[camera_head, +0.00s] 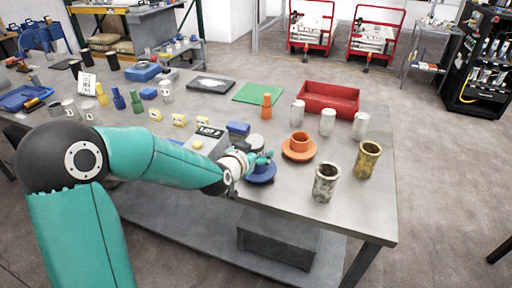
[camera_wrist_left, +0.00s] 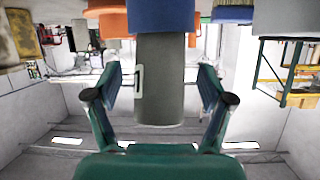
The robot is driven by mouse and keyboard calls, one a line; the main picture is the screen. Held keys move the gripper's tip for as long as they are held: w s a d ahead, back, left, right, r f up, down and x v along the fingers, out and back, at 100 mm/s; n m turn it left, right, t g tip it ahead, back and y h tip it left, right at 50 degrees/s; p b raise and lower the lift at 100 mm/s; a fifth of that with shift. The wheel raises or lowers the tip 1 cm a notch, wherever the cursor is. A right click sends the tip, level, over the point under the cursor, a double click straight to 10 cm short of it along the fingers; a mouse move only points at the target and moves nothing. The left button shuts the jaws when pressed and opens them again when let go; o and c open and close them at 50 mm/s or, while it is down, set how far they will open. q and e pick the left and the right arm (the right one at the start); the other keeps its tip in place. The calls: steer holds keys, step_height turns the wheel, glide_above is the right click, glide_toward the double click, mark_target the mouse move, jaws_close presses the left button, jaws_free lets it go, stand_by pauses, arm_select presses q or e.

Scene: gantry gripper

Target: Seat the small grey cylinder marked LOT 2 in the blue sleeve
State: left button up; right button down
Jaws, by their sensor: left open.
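The small grey cylinder (camera_wrist_left: 160,80) stands upright with its lower end inside the blue sleeve (camera_wrist_left: 152,20) in the upside-down left wrist view. Part of a white label shows on its side; the number cannot be read fully. My right gripper is not in view.
An orange sleeve (camera_head: 298,148) stands just right of the blue one. A mottled grey cup (camera_head: 326,183) and a brass cup (camera_head: 367,160) stand further right. Several pale cylinders stand before the red tray (camera_head: 330,98).

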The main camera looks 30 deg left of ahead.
arm_select(q)
steer(key=shift+x, duration=0.75)
steer(key=shift+c, duration=0.3)
steer(key=shift+r, duration=0.1)
jaws_close()
